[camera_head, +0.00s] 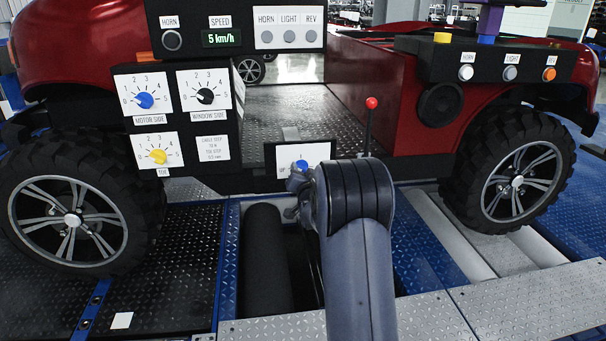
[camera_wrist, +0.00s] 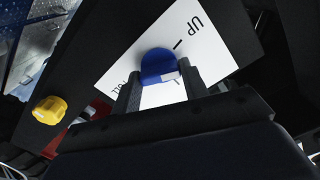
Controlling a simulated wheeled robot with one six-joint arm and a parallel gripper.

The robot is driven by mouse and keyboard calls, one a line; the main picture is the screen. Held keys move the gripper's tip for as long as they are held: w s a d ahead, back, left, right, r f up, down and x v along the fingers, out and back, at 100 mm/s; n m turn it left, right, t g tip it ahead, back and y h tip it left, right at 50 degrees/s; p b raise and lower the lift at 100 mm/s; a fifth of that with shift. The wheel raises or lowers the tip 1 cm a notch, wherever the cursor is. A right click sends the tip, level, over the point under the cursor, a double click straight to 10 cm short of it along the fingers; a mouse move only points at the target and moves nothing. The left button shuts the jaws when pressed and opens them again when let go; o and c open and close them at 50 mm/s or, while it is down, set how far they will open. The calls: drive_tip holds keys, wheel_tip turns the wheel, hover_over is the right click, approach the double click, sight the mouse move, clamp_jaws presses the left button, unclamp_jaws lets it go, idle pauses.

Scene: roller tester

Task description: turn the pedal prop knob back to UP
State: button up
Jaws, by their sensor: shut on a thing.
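The pedal prop knob is blue and sits on a white plate (camera_head: 318,153) low in the middle of the head view. Part of the knob (camera_head: 299,166) shows there beside my arm. In the wrist view the blue knob (camera_wrist: 156,61) is between the two fingers of my gripper (camera_wrist: 160,73), which is shut on it. The white plate (camera_wrist: 213,50) reads UP at the upper right, with a short black tick near it. Another label at the lower left is partly covered by a finger. A small pale mark shows on the knob; its exact direction is hard to tell.
A lever with a red ball (camera_head: 371,103) stands just right of my arm. A panel with blue, black and yellow (camera_head: 158,156) dials is at the left. Wheels (camera_head: 72,221) stand on both sides. A yellow knob (camera_wrist: 49,110) is at the wrist view's left.

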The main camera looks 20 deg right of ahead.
drive_tip(key=shift+n+b, duration=3.5)
drive_tip(key=shift+b, duration=0.05)
drive_tip(key=o, duration=1)
drive_tip(key=v, duration=1.1)
drive_tip(key=shift+w+p, duration=0.1)
drive_tip(key=shift+p, duration=0.2)
